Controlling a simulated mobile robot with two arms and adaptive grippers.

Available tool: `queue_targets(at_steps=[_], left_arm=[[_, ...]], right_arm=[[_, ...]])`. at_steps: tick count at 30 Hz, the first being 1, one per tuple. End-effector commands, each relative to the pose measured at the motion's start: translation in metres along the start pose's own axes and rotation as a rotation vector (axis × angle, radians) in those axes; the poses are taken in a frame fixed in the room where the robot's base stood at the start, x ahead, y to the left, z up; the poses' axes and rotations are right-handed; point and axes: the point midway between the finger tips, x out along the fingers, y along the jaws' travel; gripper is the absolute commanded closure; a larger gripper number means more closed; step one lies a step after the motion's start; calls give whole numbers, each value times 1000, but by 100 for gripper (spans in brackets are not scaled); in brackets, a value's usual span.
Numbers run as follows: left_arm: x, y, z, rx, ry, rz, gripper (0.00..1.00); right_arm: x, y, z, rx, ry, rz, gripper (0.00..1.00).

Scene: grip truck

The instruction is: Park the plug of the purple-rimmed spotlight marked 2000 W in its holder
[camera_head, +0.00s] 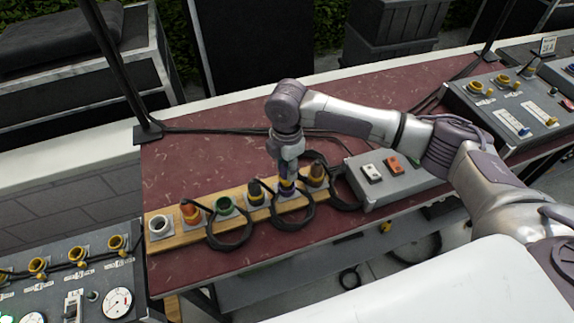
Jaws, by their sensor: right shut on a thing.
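My right gripper (286,174) comes down from above onto a wooden strip with a row of plug holders and is shut on a plug (287,188) with a yellow and blue band. The plug is upright at a holder in the strip; I cannot tell whether it is fully seated. A black cable loop (293,226) hangs in front of it. No purple-rimmed spotlight or 2000 W mark is readable here. My left gripper is not in view.
The wooden strip (180,240) also bears a white-rimmed empty holder (159,225), and orange (190,211), green (224,206), black (256,192) and brownish (317,174) plugs or sockets. A grey switch box (375,193) stands close right.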

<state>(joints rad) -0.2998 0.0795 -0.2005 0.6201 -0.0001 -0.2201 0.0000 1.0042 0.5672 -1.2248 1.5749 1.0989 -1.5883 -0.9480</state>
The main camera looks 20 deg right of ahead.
Motion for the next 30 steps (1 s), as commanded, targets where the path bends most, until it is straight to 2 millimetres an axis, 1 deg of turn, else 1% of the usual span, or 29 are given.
queue_targets(at_steps=[7,20,30], left_arm=[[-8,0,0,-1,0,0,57],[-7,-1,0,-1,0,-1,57],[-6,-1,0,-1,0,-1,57]], right_arm=[[0,0,0,0,1,-1,100],[2,0,0,0,1,0,100],[8,0,0,0,0,1,100]])
